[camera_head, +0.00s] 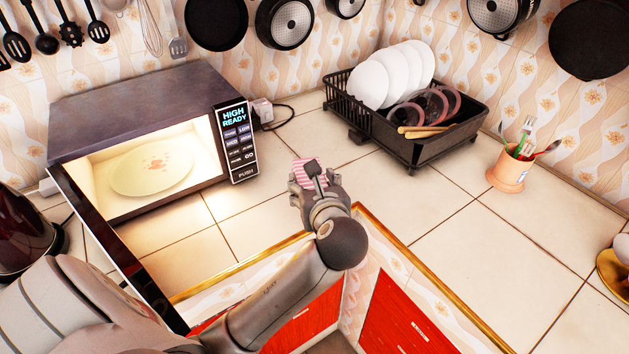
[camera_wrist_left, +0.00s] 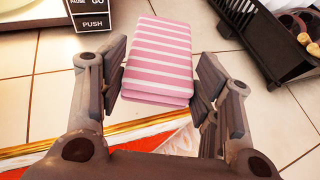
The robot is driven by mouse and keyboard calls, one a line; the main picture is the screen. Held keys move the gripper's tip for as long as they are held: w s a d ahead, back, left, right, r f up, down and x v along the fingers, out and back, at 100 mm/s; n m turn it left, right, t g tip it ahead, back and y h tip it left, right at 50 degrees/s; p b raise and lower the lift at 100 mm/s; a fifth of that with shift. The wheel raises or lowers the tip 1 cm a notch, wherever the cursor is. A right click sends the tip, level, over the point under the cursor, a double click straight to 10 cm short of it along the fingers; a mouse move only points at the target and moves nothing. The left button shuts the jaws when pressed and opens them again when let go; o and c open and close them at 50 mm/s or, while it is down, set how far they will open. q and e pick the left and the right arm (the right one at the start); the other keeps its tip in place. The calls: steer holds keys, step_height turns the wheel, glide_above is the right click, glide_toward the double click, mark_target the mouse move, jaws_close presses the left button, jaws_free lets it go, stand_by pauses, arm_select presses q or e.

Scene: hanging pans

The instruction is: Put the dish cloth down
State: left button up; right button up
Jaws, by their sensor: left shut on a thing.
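The dish cloth (camera_wrist_left: 158,55) is a folded pink and white striped block between the fingers of my left gripper (camera_wrist_left: 160,92) in the left wrist view. The gripper is shut on it, with a finger against each side. In the head view my left gripper (camera_head: 316,180) is over the front part of the tiled counter (camera_head: 440,235), near its inner corner. The cloth (camera_head: 303,172) shows there only partly, behind the fingers. I cannot tell whether the cloth touches the tiles. My right gripper is not in view.
An open, lit microwave (camera_head: 130,85) with a plate (camera_head: 152,171) inside stands at the left. A black dish rack (camera_head: 425,150) with plates stands behind and right. A utensil cup (camera_head: 508,172) is farther right. Pans hang on the wall.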

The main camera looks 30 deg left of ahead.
arm_select(q)
steer(key=x, duration=0.5)
steer(key=w+d+x, duration=0.1)
steer(key=x, duration=0.2)
steer(key=shift+d+f, duration=0.1)
steer(key=w+f, duration=0.1)
steer(key=w+a+f, duration=0.1)
steer(key=f, duration=0.1)
steer(key=w+a+f, duration=0.1)
steer(key=shift+w+f, duration=0.35)
steer(key=shift+f, duration=0.05)
steer(key=shift+w+a+f, duration=0.2)
steer(key=shift+f, duration=0.1)
steer(key=shift+w+a+f, duration=0.15)
steer(key=shift+w+f, duration=0.15)
steer(key=shift+f, duration=0.1)
step_height(320, 180, down, 3)
steer(key=shift+f, duration=0.1)
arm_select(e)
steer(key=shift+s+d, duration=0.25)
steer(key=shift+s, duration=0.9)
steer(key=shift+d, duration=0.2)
arm_select(q)
steer(key=o, duration=0.9)
steer(key=shift+f, duration=0.1)
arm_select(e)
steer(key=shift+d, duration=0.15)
